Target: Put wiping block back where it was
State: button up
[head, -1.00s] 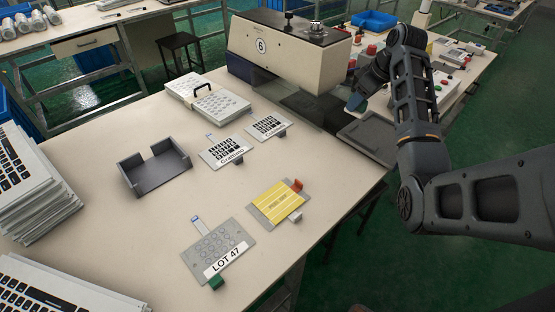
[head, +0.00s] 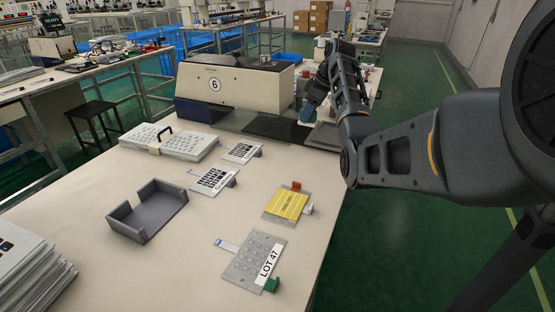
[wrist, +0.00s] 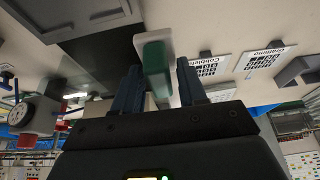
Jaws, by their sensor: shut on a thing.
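My gripper (wrist: 158,72) is shut on the wiping block (wrist: 154,58), a green block with a pale grey base, held between the two dark blue fingers in the wrist view. In the head view my gripper (head: 308,112) points down beside the right end of the cream machine marked 6 (head: 232,82). It is above the area near the dark plate and a grey tray (head: 325,136) at the table's far right. The block is mostly hidden there, and I cannot tell its height.
On the table are an open grey holder (head: 148,212), a yellow film on a plate (head: 286,204), the LOT 47 film (head: 255,262), two keypad cards (head: 214,180) and a stack of sheets with a black handle (head: 170,142). The table's near middle is clear.

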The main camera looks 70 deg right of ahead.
jog(key=w+a+f, duration=0.2)
jog(key=w+a+f+p, duration=0.1)
jog(key=w+a+f, duration=0.1)
jog(key=a, duration=0.1)
jog(key=w+a+f, duration=0.2)
jog(key=a, duration=0.1)
jog(key=shift+p, duration=0.3)
jog(key=shift+w+f, duration=0.1)
jog(key=shift+f, duration=1.95)
jog(key=shift+f, duration=0.15)
jog(key=o, duration=1)
jog(key=v, duration=1.2)
jog(key=shift+a, duration=0.1)
